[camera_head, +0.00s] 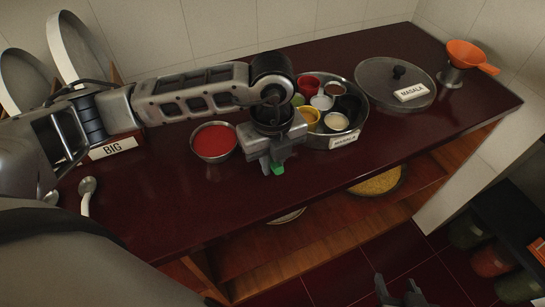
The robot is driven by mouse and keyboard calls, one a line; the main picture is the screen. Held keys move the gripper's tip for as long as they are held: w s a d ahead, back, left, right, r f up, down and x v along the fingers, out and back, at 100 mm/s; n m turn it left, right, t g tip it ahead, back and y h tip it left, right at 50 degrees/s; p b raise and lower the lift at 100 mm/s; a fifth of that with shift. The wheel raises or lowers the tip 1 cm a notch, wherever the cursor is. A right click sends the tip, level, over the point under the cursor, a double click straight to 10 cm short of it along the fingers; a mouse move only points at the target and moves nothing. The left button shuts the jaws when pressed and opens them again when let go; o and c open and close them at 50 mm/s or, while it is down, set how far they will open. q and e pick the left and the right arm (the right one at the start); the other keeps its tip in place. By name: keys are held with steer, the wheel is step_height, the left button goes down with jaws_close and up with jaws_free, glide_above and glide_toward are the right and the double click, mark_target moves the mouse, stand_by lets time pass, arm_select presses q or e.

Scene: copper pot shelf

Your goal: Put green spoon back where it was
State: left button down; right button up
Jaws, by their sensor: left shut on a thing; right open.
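My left arm reaches in from the left over the counter. Its gripper (272,159) points down in front of the round masala tin and is shut on the green spoon. The open masala tin (359,134) holds several small cups of coloured spices, with a green one partly hidden behind my wrist. My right gripper (396,289) is open and empty at the bottom edge, over the floor.
A bowl of red powder (214,141) stands left of my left gripper. The tin's lid (376,76) and an orange funnel (466,55) are at the right. Spoons (87,190) and a BIG sign (112,149) are at the left. The counter's front strip is clear.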

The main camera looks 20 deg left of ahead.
arm_select(q)
steer(key=shift+f, duration=0.15)
steer(key=c, duration=1.4)
jaws_free()
step_height(320, 180, up, 12)
steer(key=shift+r+b, duration=0.2)
steer(key=shift+b, duration=0.25)
